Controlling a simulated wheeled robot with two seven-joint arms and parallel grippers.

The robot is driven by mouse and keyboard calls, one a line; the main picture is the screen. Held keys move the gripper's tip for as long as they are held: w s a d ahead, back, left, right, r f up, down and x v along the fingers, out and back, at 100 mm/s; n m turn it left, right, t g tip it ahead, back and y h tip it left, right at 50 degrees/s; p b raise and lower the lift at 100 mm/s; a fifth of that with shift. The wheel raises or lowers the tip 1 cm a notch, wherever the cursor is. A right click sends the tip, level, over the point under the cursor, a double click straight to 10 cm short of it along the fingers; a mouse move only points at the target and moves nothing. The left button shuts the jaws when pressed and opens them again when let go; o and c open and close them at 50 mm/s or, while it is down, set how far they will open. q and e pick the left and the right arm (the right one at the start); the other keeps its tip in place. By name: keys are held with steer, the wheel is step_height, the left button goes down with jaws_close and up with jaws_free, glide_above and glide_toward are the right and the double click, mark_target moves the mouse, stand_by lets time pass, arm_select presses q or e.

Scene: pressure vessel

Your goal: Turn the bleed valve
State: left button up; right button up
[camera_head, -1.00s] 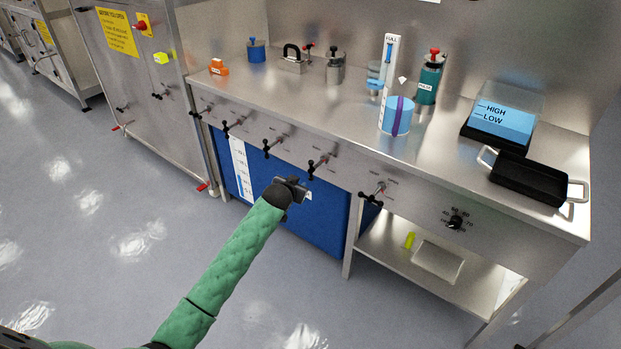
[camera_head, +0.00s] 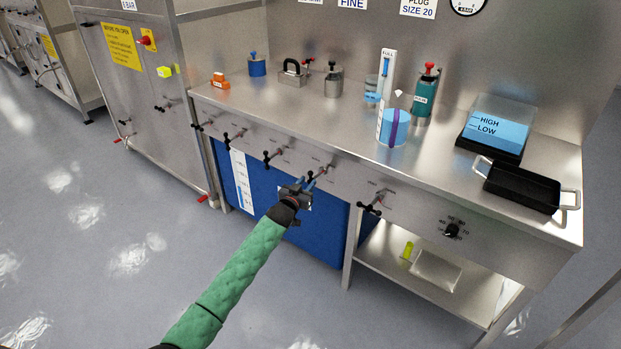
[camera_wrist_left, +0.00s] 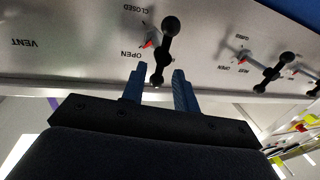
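Several black T-handled valves line the front panel of the steel bench. I cannot read which one is named bleed. My left gripper (camera_head: 304,186) is open, its blue fingers pointing at one valve handle (camera_head: 319,173). In the left wrist view, that black handle (camera_wrist_left: 166,50) has round ends, and its lower end shows between the two fingertips (camera_wrist_left: 160,72). Contact cannot be told. A red mark (camera_wrist_left: 149,44) sits at its stem, beside upside-down OPEN and CLOSED labels. The word VENT (camera_wrist_left: 22,43) shows further left. My right gripper is not in view.
More valve handles sit left (camera_head: 272,157) and right (camera_head: 371,207) of this one. A black dial knob (camera_head: 452,230) is further right. On the bench stand a blue cylinder (camera_head: 393,128) and a black tray (camera_head: 520,187).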

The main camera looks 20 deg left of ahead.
mark_target(310, 179)
arm_select(q)
steer(key=shift+w+d, duration=0.15)
steer(key=shift+w, duration=0.8)
steer(key=shift+w+d, duration=0.1)
steer(key=shift+w, duration=0.8)
jaws_close()
